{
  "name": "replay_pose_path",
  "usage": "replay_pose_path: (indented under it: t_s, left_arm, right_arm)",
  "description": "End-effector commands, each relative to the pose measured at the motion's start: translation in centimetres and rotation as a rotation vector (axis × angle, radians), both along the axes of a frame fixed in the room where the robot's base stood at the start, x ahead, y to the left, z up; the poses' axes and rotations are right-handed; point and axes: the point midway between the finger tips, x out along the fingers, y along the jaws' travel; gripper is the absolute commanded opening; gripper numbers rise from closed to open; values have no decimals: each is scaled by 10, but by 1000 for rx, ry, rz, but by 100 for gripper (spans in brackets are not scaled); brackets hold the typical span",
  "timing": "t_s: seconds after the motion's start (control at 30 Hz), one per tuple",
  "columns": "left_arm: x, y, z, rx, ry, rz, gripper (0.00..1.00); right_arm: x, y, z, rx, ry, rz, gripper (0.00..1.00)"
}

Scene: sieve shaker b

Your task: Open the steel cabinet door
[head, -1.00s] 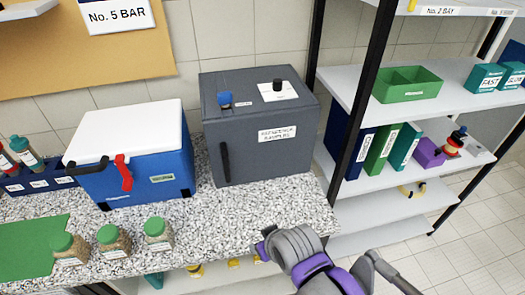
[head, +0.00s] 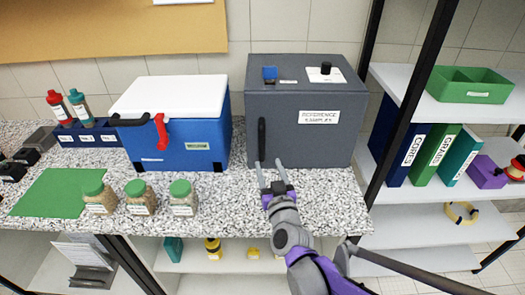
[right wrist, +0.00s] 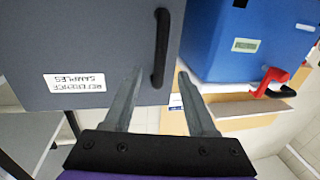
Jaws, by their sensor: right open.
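The steel cabinet (head: 305,105) is a dark grey box on the speckled counter, labelled "REFERENCE SAMPLES". Its door is shut. The black vertical door handle (head: 262,138) is at the front's left edge. My right gripper (head: 270,164) is open and empty in front of the door, by the handle's lower end. In the right wrist view, which is turned over, the handle (right wrist: 161,48) lines up with the gap between the open fingers (right wrist: 161,75). I cannot tell whether they touch it. My left gripper is out of view.
A blue cooler (head: 185,145) with a white lid stands close left of the cabinet. Several green-lidded jars (head: 140,197) stand along the counter's front left. A shelf unit with a black post (head: 405,115) is to the right. The counter before the door is clear.

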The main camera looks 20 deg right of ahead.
Motion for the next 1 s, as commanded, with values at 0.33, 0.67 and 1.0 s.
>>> replay_pose_path:
  t_s: [0.33,0.67,1.0]
  left_arm:
    - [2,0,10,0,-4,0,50]
    - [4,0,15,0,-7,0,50]
    - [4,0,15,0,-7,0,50]
  right_arm:
    - [62,-5,2,-1,1,2,57]
    - [97,-8,2,0,1,2,57]
    - [99,-8,1,0,2,3,50]
